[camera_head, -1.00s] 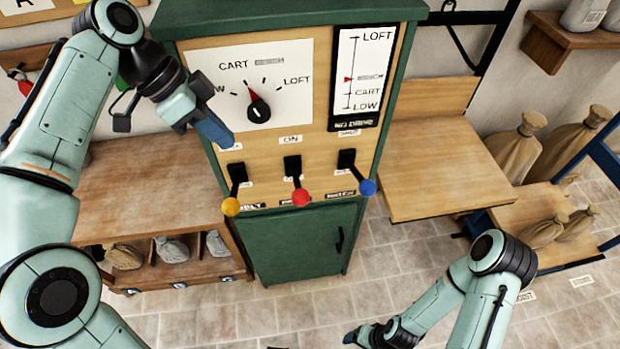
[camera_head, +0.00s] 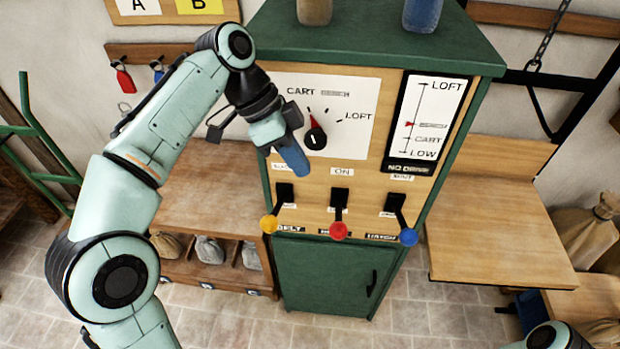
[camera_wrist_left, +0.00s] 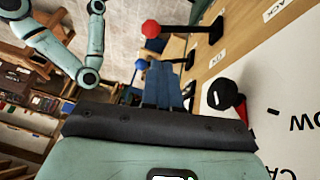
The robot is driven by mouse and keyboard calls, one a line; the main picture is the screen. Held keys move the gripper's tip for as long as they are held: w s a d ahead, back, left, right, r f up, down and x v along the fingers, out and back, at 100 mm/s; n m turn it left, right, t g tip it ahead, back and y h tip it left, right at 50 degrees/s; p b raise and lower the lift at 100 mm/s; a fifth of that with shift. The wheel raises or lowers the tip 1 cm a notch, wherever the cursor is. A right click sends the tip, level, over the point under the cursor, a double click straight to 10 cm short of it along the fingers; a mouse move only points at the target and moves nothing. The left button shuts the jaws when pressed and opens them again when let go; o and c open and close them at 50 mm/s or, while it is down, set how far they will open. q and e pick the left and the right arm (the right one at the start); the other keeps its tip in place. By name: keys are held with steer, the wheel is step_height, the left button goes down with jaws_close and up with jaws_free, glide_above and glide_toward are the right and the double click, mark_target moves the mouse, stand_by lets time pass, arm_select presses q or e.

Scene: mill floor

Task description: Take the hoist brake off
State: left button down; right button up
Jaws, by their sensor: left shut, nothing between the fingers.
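A green cabinet (camera_head: 478,45) has a wooden panel with three hanging levers. The middle lever has a red knob (camera_head: 339,230) and a label reading ON above its slot; its lower label is mostly hidden. A yellow-knobbed lever (camera_head: 269,224) marked BELT is left of it, a blue-knobbed lever (camera_head: 408,236) marked HATCH right. All three knobs hang low. My left gripper (camera_head: 294,158) is shut and empty, in front of the panel above the levers, beside the dial. In the left wrist view its fingers (camera_wrist_left: 163,85) appear apart from the red knob (camera_wrist_left: 151,29). My right gripper is out of view.
A black dial knob (camera_head: 315,139) is close to my left fingers. A LOFT/CART/LOW gauge (camera_head: 428,115) is at the panel's right. A wooden table (camera_head: 500,245) stands right of the cabinet, a bench with sacks (camera_head: 209,250) left. Containers stand on the cabinet top.

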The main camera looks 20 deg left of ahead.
arm_select(q)
steer(key=b, duration=0.3)
glide_toward(335, 223)
steer(key=x, duration=0.5)
steer(key=shift+x, duration=0.8)
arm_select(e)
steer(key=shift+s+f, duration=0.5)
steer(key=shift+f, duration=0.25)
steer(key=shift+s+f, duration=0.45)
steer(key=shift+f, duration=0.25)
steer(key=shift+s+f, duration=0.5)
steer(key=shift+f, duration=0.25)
